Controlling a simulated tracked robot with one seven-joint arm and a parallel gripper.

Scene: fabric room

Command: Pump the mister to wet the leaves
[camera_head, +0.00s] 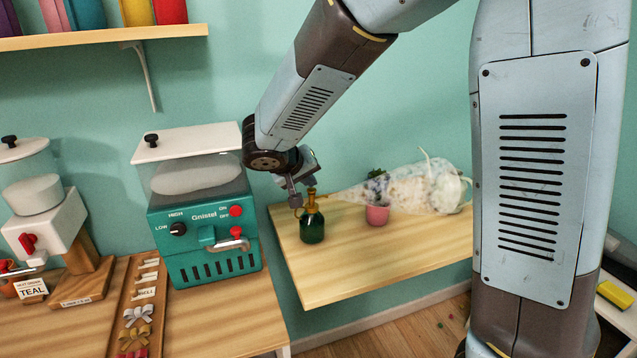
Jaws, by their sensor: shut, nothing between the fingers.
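The mister (312,227), a dark green bottle with a brass-coloured pump top, stands upright on the light wooden shelf (330,278). My gripper (296,203) is shut and empty, right at the pump top; I cannot tell whether it presses on it. A pale cone of spray (415,188) spreads from the mister's top to the right. A pink pot (377,215) with a small dark-leaved plant (376,187) stands to the right of the mister. The spray passes over and around the leaves and partly veils them.
A teal machine (205,225) with a white lid stands on the wooden counter at left, close to my gripper. A white dispenser (45,215) and a wooden tray with bows (135,310) are further left. The shelf's front right is clear.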

